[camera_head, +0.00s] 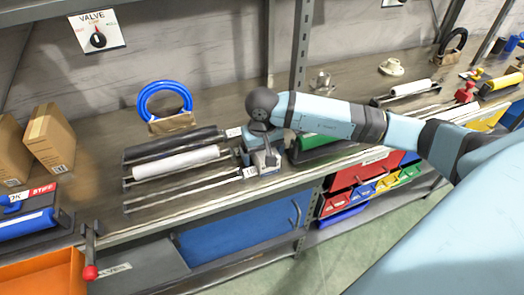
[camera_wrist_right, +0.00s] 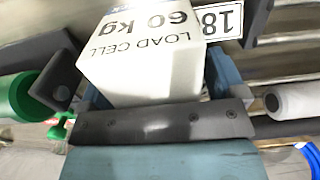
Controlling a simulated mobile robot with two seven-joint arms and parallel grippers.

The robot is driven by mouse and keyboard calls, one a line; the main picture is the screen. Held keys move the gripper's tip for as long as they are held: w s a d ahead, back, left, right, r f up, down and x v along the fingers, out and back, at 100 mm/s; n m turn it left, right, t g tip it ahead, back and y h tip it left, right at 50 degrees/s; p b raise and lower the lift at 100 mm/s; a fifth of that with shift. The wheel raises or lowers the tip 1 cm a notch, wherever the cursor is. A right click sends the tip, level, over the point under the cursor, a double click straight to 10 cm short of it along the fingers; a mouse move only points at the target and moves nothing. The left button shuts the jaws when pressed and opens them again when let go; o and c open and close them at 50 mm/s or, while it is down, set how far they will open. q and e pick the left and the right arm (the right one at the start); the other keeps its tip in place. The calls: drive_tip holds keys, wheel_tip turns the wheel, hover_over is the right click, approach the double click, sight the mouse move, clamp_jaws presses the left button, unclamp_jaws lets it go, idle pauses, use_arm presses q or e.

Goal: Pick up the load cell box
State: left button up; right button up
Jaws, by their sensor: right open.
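The load cell box (camera_wrist_right: 140,55) is a white box printed "LOAD CELL 60 kg", close up in the right wrist view. In the head view my right arm comes in from the right and my right gripper (camera_head: 262,156) points down at the workbench between the rollers. There the wrist and gripper largely hide the box. My left gripper is not in view.
A white roller (camera_head: 176,162) and a black roller lie left of the gripper; a green roller (camera_head: 316,140) lies right. An "18" label (camera_wrist_right: 218,18) sits beside the box. A blue hose coil (camera_head: 165,97) and cardboard boxes (camera_head: 50,138) stand further left. Colored bins (camera_head: 362,190) are below the bench.

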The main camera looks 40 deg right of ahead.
drive_tip(key=c, duration=1.4)
